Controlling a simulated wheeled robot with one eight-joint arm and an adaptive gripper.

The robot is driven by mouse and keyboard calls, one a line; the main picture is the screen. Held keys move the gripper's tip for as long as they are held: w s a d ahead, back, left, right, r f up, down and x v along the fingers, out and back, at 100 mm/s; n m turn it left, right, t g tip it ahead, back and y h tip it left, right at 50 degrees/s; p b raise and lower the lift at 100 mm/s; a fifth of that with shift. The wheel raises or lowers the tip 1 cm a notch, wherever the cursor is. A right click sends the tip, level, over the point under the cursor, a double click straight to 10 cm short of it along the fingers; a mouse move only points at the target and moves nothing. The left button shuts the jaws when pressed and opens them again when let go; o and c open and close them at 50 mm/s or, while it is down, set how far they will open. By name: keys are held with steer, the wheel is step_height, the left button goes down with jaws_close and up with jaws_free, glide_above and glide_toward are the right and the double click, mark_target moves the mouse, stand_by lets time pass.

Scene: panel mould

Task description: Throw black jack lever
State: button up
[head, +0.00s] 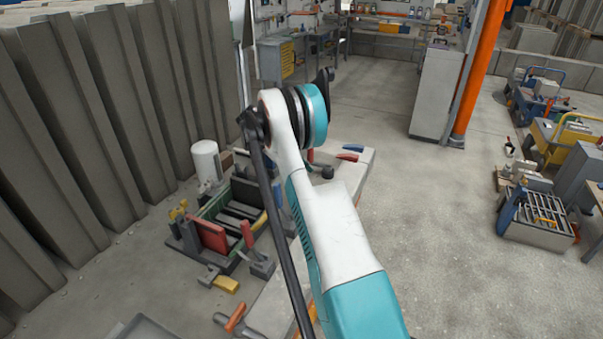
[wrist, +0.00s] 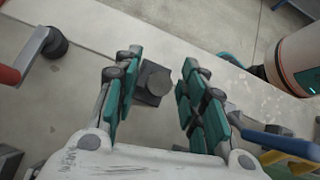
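In the wrist view my gripper (wrist: 161,62) is open, its two teal-padded fingers apart. A dark grey block with a rounded top (wrist: 153,82) shows between and beyond the fingers. Clear space shows on both sides of it, and I cannot tell whether it is the black jack lever seen end-on. In the head view a black knob (head: 327,172) shows on the pale bench, just right of my arm. My gripper is hidden behind my arm there.
The mould fixture (head: 212,236) with red plates stands left of my arm, beside a white cylinder (head: 206,162). Tall grey panels (head: 85,110) line the left. Blue and yellow handles (wrist: 282,147) lie right of my gripper. Open floor (head: 430,220) lies to the right.

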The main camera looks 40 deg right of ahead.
step_height(320, 180, up, 10)
steer(key=shift+r, duration=0.1)
stand_by(0.6)
